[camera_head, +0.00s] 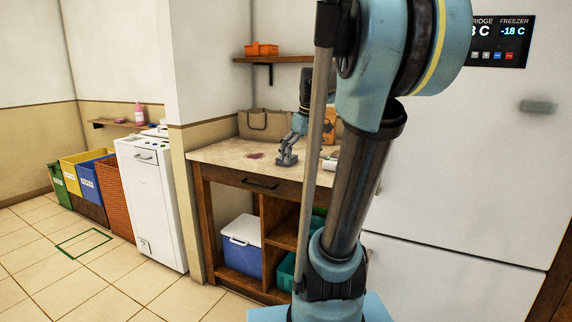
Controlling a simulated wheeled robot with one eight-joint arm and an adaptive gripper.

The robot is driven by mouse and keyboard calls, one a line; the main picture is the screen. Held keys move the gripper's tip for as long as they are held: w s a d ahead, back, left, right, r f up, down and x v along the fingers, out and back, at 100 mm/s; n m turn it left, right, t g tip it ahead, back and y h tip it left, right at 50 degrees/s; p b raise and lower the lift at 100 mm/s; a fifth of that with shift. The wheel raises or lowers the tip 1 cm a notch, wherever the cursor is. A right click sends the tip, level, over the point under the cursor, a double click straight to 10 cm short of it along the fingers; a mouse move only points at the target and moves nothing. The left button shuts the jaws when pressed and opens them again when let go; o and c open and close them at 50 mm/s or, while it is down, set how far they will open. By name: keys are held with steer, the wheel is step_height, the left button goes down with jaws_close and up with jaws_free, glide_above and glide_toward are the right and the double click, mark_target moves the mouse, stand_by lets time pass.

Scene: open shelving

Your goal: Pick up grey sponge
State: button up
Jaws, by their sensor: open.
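I cannot make out a grey sponge in the head view. It may be too small to tell or hidden by my arm. My gripper (287,161) is open, small and far off, low over the worktop (222,153) near its front edge. Whether anything lies between the fingers is too small to tell. My arm's large links cover the right part of the worktop.
A dark pinkish stain (255,155) marks the worktop left of my gripper. A tan bag (262,125) stands at the back. An orange crate (262,50) sits on the wall shelf. A blue cooler (241,247) stands below. The white fridge (465,170) is at right.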

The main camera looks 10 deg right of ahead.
steer(key=w+d+r+n, duration=0.1)
steer(key=w+r+n, duration=0.15)
steer(key=w, duration=0.45)
steer(key=w+d+r+n+y, duration=0.1)
steer(key=w+d+r, duration=0.1)
steer(key=w+r, duration=0.3)
steer(key=w+d+r+n, duration=0.1)
steer(key=w+r, duration=0.1)
steer(key=w, duration=0.6)
glide_above(292, 158)
steer(key=f, duration=1.2)
steer(key=shift+s+a, duration=0.1)
steer(key=shift+s, duration=0.2)
steer(key=shift+a+x, duration=0.15)
steer(key=shift+x, duration=1.15)
steer(key=shift+a+x, duration=0.1)
steer(key=shift+x, duration=1.15)
steer(key=c, duration=0.8)
